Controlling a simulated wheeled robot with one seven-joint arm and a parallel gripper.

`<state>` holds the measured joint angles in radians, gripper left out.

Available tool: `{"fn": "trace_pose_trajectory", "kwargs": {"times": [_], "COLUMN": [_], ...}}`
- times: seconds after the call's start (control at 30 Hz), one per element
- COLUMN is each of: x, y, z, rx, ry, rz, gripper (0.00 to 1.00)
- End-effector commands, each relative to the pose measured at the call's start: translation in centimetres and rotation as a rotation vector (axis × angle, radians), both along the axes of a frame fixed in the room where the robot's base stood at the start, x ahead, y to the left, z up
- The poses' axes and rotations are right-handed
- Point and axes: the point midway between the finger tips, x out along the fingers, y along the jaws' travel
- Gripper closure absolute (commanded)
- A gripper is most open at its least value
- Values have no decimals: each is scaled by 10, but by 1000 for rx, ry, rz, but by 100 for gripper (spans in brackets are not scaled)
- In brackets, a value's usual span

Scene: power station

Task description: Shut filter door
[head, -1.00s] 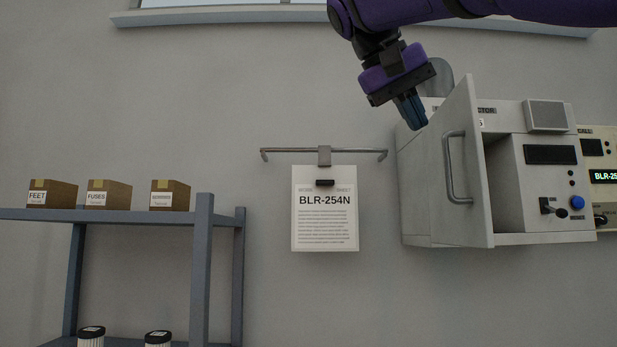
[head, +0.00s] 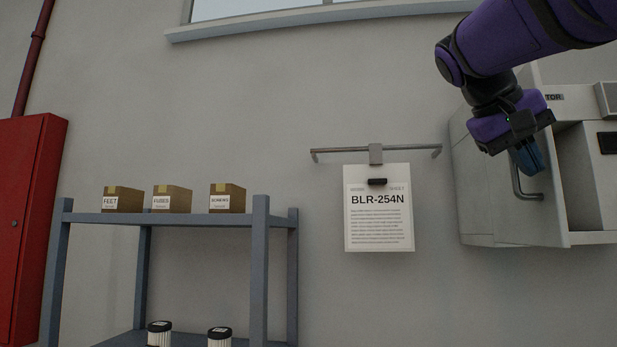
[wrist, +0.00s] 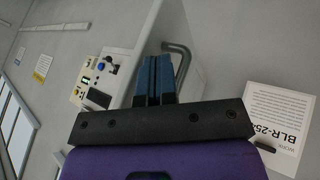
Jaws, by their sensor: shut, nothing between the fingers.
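The filter door (head: 541,216) is a pale grey panel on the left front of the wall cabinet (head: 474,190). It stands open, with a dark gap (head: 573,180) to its right. Its bent metal handle (head: 519,185) is partly hidden behind my gripper (head: 533,166) in the head view. My gripper is shut and empty, its blue fingers in front of the door. In the wrist view, the fingers (wrist: 154,62) point toward the door panel (wrist: 165,22), with the handle (wrist: 183,58) just to their right. I cannot tell whether they touch.
A work sheet (head: 379,225) hangs from a wall rail (head: 340,150) left of the cabinet. A blue-grey shelf (head: 190,218) with several boxes and black-topped canisters stands further left. A red cabinet (head: 25,215) is at the far left. Wall space between sheet and cabinet is clear.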

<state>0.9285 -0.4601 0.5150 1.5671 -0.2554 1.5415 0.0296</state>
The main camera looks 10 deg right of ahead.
Motion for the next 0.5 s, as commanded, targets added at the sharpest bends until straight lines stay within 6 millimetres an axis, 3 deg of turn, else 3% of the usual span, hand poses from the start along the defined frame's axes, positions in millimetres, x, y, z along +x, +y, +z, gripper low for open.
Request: {"fn": "trace_pose_trajectory", "kwargs": {"times": [0.5], "x": [-3], "y": [-8], "z": [0], "rx": [0], "ry": [0], "rz": [0], "gripper": [100]}}
